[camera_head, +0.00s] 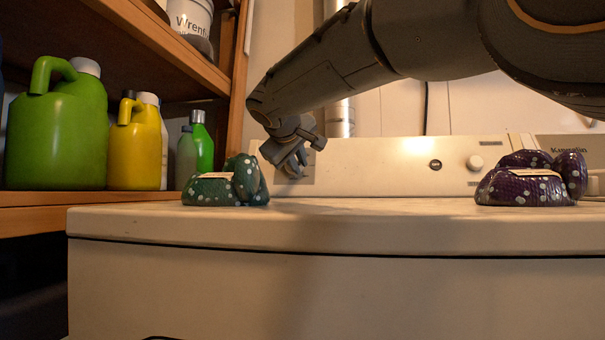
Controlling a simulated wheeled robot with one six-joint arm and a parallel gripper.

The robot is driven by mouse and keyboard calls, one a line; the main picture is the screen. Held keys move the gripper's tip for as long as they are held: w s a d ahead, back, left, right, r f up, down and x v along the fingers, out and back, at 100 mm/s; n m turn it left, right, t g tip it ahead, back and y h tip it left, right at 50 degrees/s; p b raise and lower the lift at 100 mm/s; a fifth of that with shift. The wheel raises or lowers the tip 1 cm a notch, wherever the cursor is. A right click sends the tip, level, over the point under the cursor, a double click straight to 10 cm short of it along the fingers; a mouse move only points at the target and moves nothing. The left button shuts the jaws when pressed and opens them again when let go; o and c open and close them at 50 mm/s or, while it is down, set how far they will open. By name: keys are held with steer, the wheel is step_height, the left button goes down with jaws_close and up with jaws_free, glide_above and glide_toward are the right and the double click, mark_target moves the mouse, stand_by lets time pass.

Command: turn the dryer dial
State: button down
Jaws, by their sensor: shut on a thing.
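A white appliance (330,228) fills the foreground, with a cream control panel (380,158) along its back. My gripper (296,170) is at the panel's left part, reaching down from the upper right. It is shut on a dial there, which the fingers almost wholly hide, so I cannot tell which way the dial points. Another pale round knob (475,162) stands on the panel further right, apart from my gripper, with a small dark button (435,165) to its left.
A green spotted coiled figure (215,190) sits on the appliance top, left of my gripper. A purple spotted one (520,185) sits at right. Wooden shelves at left hold a green jug (55,140) and a yellow jug (135,150). The middle of the top is clear.

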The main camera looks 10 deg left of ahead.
steer(key=m+b, duration=0.2)
steer(key=m, duration=0.1)
steer(key=m+b, duration=0.1)
steer(key=shift+a+f+m, duration=0.3)
steer(key=shift+a+f, duration=0.05)
steer(key=shift+f, duration=0.05)
steer(key=m+b, duration=0.1)
steer(key=m, duration=0.1)
steer(key=a+m+b, duration=0.1)
steer(key=m+b, duration=0.1)
steer(key=m, duration=0.1)
steer(key=shift+s+m, duration=0.2)
steer(key=shift+m, duration=0.1)
steer(key=shift+a, duration=0.1)
steer(key=c, duration=1.8)
jaws_free()
steer(key=shift+o, duration=0.2)
steer(key=shift+s+r, duration=0.2)
steer(key=shift+s, duration=0.2)
steer(key=p+v, duration=0.2)
steer(key=v, duration=0.5)
